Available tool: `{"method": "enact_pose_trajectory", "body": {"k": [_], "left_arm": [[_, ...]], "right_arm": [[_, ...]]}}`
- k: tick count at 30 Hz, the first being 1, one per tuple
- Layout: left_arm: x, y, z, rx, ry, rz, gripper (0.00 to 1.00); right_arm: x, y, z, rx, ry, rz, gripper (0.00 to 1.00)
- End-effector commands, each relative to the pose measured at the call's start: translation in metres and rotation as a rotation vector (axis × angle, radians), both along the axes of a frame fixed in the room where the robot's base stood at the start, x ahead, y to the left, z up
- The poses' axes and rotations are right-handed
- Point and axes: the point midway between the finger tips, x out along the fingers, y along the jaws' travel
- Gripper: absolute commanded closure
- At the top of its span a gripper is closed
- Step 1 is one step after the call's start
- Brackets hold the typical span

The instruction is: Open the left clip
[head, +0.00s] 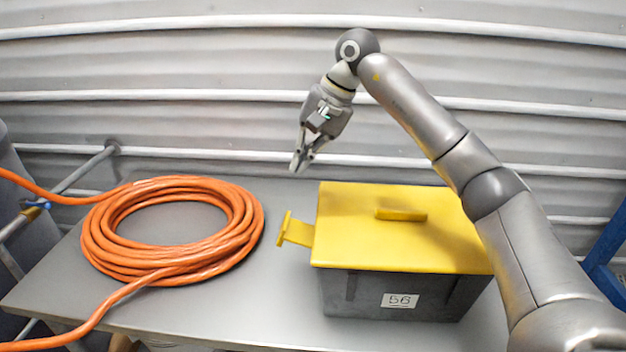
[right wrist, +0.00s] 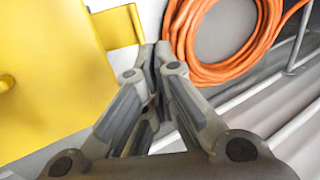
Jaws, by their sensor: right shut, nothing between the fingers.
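The left clip (head: 295,231) is a yellow tab with a crosswise end bar. It sticks out sideways from the left edge of the yellow lid (head: 350,235) on the grey hopper box (head: 350,295). In the right wrist view the clip (right wrist: 120,26) shows beside the lid, close to the fingertips in the picture. My right gripper (head: 297,168) is shut and empty, pointing down above the back of the table, behind and above the clip. It also shows shut in the right wrist view (right wrist: 157,52). My left gripper is not in view.
A coil of orange hose (head: 170,268) lies on the grey table (head: 290,320) left of the box. A yellow handle (head: 400,214) sits on the lid. A label reading 56 (head: 400,300) is on the box front. A corrugated wall (head: 200,60) stands behind.

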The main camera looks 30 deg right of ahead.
Motion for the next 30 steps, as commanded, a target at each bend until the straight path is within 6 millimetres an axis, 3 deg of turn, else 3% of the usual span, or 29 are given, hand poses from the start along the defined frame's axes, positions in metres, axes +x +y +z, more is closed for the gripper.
{"method": "enact_pose_trajectory", "body": {"k": [9, 30], "left_arm": [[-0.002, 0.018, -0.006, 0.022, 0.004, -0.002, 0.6], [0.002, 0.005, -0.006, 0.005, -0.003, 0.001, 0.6]], "right_arm": [[0.007, 0.01, 0.029, -0.001, 0.0, -0.002, 1.0], [0.007, 0.01, 0.031, 0.0, 0.001, -0.002, 1.0]]}}
